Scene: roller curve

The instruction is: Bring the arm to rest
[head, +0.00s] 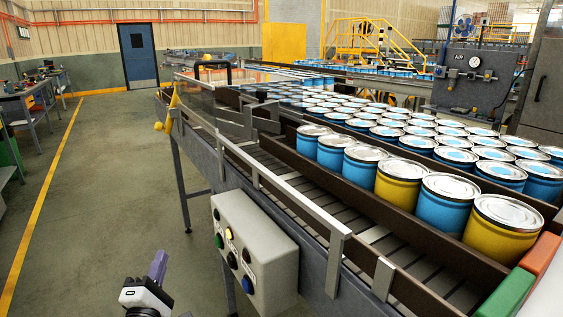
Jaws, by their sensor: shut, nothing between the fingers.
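My gripper (159,261) shows low at the bottom of the head view, left of the middle. Its body is white and black, and a narrow purple part points up from it. It is shut and holds nothing that I can see. It appears over the open floor, left of the grey control box (258,255) on the conveyor's side, with a gap between them in the picture. The rest of my arm is mostly cut off by the lower edge.
A roller conveyor (370,235) runs along the right, carrying many blue and yellow cans (398,185) with silver lids. Green and orange blocks (507,293) sit at the lower right. Workbenches (35,105) stand at the far left. The floor (105,200) between is clear.

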